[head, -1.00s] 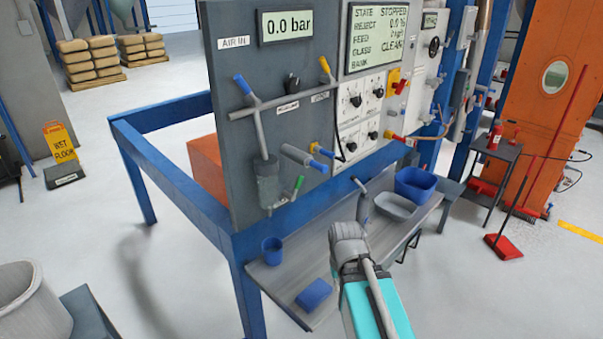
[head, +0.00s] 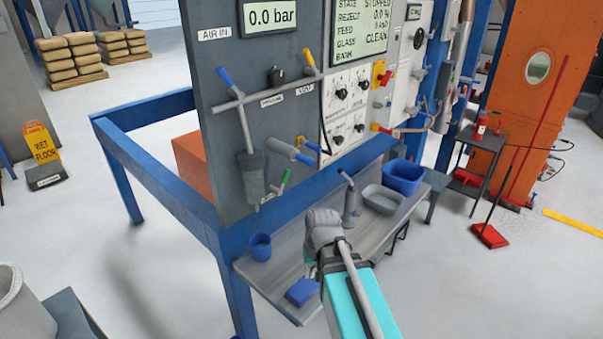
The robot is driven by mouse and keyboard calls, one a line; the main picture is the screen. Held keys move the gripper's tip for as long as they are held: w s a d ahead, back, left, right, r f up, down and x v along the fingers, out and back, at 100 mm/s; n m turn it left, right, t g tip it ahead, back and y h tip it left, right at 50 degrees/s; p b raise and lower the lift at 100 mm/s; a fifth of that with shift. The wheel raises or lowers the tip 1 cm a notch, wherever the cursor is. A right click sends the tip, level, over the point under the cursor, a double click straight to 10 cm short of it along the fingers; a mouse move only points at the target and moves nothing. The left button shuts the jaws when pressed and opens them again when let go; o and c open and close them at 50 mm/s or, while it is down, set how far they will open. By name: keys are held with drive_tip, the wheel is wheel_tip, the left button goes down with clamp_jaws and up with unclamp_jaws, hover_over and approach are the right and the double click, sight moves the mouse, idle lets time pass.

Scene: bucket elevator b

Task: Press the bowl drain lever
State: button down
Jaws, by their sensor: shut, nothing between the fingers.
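A green-handled lever (head: 285,181) sits low on the grey panel. It is just right of the lower end of the grey filter bowl (head: 251,178) and slants up to the right. I take it to be the bowl drain lever; a small label beside it is too small to read. My teal and grey arm reaches up from the bottom of the head view, in front of the shelf. Its rounded grey joint is below and right of the green lever, apart from it in the picture. My gripper's fingers do not show; the arm seems to hide them.
Blue-handled (head: 226,78) and yellow-handled (head: 309,61) valves are above on the panel, with a display reading 0.0 bar (head: 269,17). A shelf (head: 282,262) below holds a blue cup (head: 261,246), a blue block (head: 302,291), a grey tray (head: 381,200) and a blue bin (head: 404,176).

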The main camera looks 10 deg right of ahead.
drive_tip(key=w+d+r+m+t+y+b, duration=0.1)
drive_tip(key=w+r+m+y+b, duration=0.15)
drive_tip(key=w+y, duration=0.4)
drive_tip(key=w+d+r+m+t+y+b, duration=0.1)
drive_tip(key=w+m+t+y+b, duration=0.15)
drive_tip(key=w, duration=0.75)
drive_tip(key=w+d+r+m+t+y+b, duration=0.1)
drive_tip(key=w+d+r+t+y, duration=0.1)
drive_tip(key=w+d+r+y, duration=0.2)
drive_tip(key=w+d+r+m+t+y+b, duration=0.1)
drive_tip(key=w+d+r+y, duration=0.3)
drive_tip(key=d, duration=0.4)
drive_tip(key=shift+w+d+r+t+b, duration=0.3)
drive_tip(key=shift+r+t+b, duration=0.25)
drive_tip(key=shift+r+b, duration=0.2)
drive_tip(key=shift+a, duration=0.15)
drive_tip(key=s+a+p+x, duration=0.1)
drive_tip(key=s+p+x, duration=0.1)
drive_tip(key=x, duration=1)
drive_tip(key=shift+s+a+r+p, duration=0.25)
drive_tip(key=shift+r+p, duration=0.15)
drive_tip(key=shift+p, duration=0.15)
